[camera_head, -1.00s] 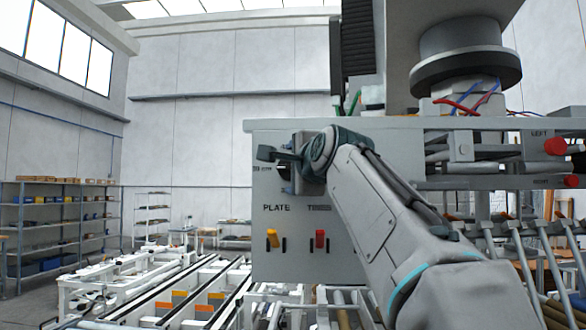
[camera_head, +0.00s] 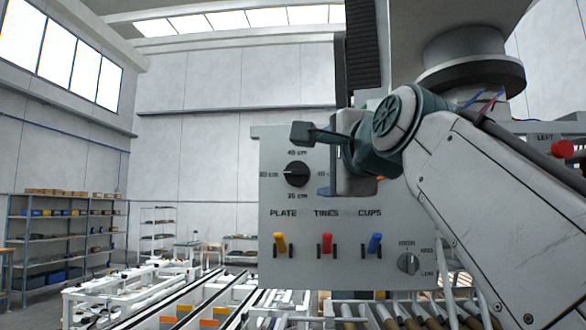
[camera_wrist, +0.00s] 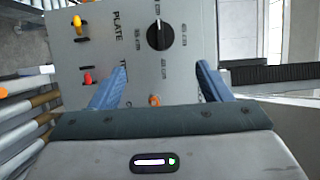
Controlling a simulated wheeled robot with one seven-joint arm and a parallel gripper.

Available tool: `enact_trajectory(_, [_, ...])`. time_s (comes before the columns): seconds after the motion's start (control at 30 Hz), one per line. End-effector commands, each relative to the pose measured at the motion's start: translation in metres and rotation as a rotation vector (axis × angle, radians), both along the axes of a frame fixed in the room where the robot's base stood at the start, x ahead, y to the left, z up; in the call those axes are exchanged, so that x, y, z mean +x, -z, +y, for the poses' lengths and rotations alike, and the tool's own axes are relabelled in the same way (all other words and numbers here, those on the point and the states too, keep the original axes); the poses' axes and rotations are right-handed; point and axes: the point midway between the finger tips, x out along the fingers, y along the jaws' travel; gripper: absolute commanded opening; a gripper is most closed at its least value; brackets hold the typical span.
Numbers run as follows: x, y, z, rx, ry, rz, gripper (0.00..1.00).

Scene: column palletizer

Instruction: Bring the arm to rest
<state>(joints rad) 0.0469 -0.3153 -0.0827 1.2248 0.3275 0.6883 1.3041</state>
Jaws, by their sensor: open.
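My gripper (camera_wrist: 158,88) is open and empty in the wrist view, its two blue fingers spread apart in front of a grey control panel (camera_wrist: 140,60). In the head view my gripper (camera_head: 328,160) is seen from the side, in front of the upper right of the panel (camera_head: 335,268), and my arm covers the panel's right part. The panel carries a black rotary knob (camera_head: 297,174) with its pointer toward the left, below and left of the gripper. I cannot tell whether the gripper touches the panel.
Below are a yellow lever (camera_head: 280,242), a red lever (camera_head: 326,243), a blue lever (camera_head: 374,243) and a grey knob (camera_head: 408,263). A red button (camera_head: 562,149) is at the right. Rollers (camera_head: 350,312) run below the panel. Shelves (camera_head: 62,235) stand far left.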

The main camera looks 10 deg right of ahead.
Motion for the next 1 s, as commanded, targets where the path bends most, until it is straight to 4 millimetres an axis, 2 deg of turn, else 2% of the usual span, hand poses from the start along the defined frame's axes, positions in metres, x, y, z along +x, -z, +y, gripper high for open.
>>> enact_trajectory(0.5, [0.0, 0.001, 0.0, -0.002, 0.0, 0.003, 0.71])
enact_trajectory(0.57, [0.002, 0.006, 0.0, -0.015, 0.0, 0.015, 0.71])
enact_trajectory(0.63, [0.007, 0.021, 0.001, -0.054, -0.002, 0.051, 0.71])
enact_trajectory(0.67, [0.01, 0.031, 0.001, -0.08, -0.004, 0.075, 0.71])
enact_trajectory(0.77, [0.022, 0.08, 0.004, -0.206, -0.023, 0.183, 0.71])
enact_trajectory(0.9, [0.03, 0.171, 0.009, -0.437, -0.094, 0.369, 0.71])
enact_trajectory(0.97, [0.027, 0.21, 0.011, -0.537, -0.139, 0.446, 0.71])
enact_trajectory(1.0, [0.024, 0.237, 0.013, -0.604, -0.175, 0.496, 0.71])
